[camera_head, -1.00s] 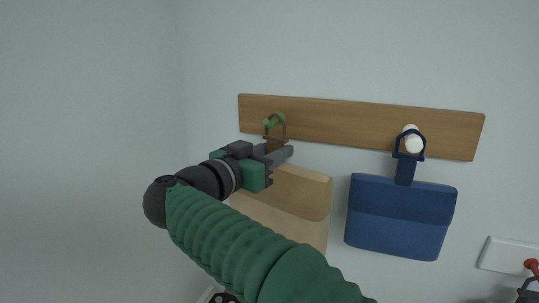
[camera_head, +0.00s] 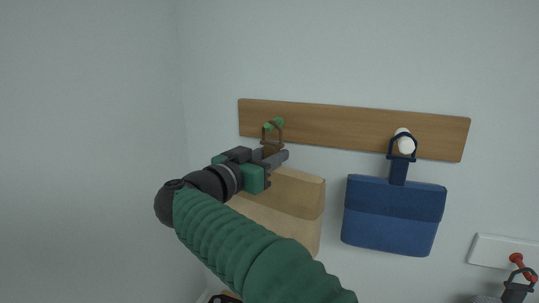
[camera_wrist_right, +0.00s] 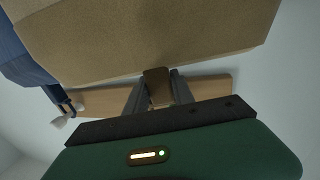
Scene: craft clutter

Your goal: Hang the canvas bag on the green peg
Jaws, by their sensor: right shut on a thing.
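The tan canvas bag (camera_head: 300,195) hangs in front of the wall, partly hidden behind my right arm. My right gripper (camera_head: 275,157) is shut on the brown strap below the bag's loop (camera_head: 272,134). The green peg (camera_head: 274,124) sticks out of the wooden board near its left end. The loop overlaps the peg in the head view; I cannot tell whether the peg passes through it. In the right wrist view the bag (camera_wrist_right: 150,35) fills the top, and the strap (camera_wrist_right: 157,85) is between the two fingers. My left gripper is not in view.
A wooden board (camera_head: 340,127) is fixed to the wall. A blue bag (camera_head: 393,215) hangs from a white peg (camera_head: 405,142) to the right. A white plate (camera_head: 490,250) with a red peg (camera_head: 516,259) is at lower right, with a dark loop there.

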